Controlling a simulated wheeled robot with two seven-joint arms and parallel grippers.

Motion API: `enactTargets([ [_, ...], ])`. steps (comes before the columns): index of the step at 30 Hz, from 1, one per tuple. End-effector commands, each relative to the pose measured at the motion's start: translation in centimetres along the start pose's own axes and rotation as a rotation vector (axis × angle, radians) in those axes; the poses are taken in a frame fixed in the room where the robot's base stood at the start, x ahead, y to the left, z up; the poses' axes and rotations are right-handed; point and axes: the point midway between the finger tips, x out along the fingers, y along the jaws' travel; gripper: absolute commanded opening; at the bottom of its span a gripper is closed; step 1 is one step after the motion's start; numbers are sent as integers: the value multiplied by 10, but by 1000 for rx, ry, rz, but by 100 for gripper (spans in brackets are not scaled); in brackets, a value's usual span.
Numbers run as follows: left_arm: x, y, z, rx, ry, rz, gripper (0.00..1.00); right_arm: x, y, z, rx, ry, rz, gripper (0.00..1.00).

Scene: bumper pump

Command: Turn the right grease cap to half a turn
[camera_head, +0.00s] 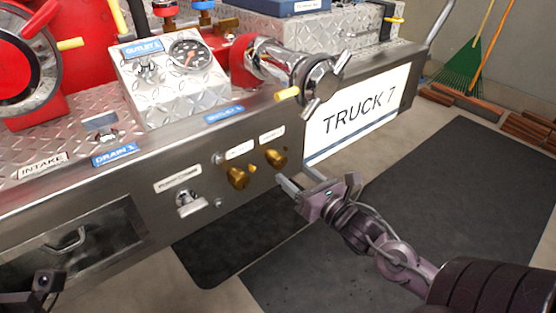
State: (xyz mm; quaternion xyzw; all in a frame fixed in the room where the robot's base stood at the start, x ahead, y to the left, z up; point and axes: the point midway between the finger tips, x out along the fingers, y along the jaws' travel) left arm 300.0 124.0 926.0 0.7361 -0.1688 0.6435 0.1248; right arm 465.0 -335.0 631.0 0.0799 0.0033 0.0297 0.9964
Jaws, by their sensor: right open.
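The right grease cap (277,158) is a brass knob on the front panel of the bumper, below a small white label. The left grease cap (237,177) is a similar brass knob beside it. My right gripper (298,179) is open and empty, just below and right of the right cap. Its fingers point toward the panel, apart from the cap as far as I can see. A dark part of my left gripper or wrist (42,283) shows in the lower left corner, with its fingers not clear.
The bumper carries a gauge box (172,72) and a chrome outlet (285,68) with a capped end above the grease caps. A chrome latch (190,203) sits left of them. A TRUCK 7 plate (358,112) is to the right. Dark mats (430,220) cover the floor.

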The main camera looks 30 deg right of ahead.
Motion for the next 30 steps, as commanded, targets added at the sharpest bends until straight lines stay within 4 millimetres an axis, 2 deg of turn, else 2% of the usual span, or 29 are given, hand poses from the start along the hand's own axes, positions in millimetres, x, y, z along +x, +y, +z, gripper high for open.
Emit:
enactTargets([
  [5,-3,0,-1,0,13,2,36,14,0,1,-7,-8,3,60],
  [18,-9,1,0,4,25,11,36,68,0,0,-4,-5,1,60],
  [30,-8,1,0,4,30,14,36,77,0,0,-3,-2,1,60],
])
